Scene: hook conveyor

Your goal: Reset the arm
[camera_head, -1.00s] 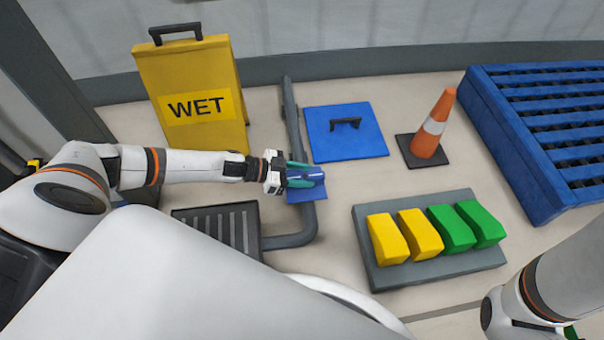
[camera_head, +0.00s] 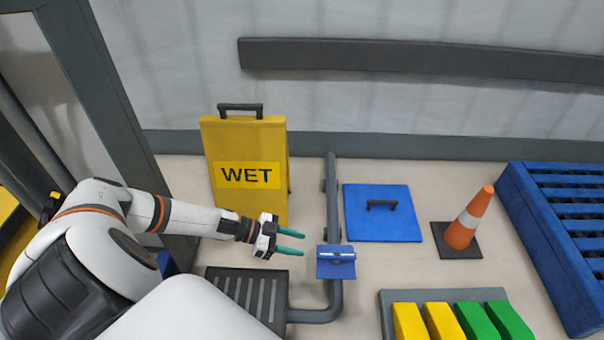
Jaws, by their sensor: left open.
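My left gripper (camera_head: 291,243) is open and empty, its two teal fingers pointing right. It is in the middle of the head view, above the floor near a grey pipe. A small blue piece (camera_head: 336,262) with a rounded part on its upper side sits at the pipe, just right of the fingertips and apart from them. My left arm comes in from the left. My right gripper does not show.
A yellow WET sign (camera_head: 247,165) stands behind my left arm. The grey pipe (camera_head: 332,200) runs down beside a dark grate (camera_head: 240,292). A blue panel with a handle (camera_head: 382,222), an orange cone (camera_head: 468,222), a blue slatted platform (camera_head: 545,235) and a grey tray (camera_head: 385,298) with yellow and green blocks lie right.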

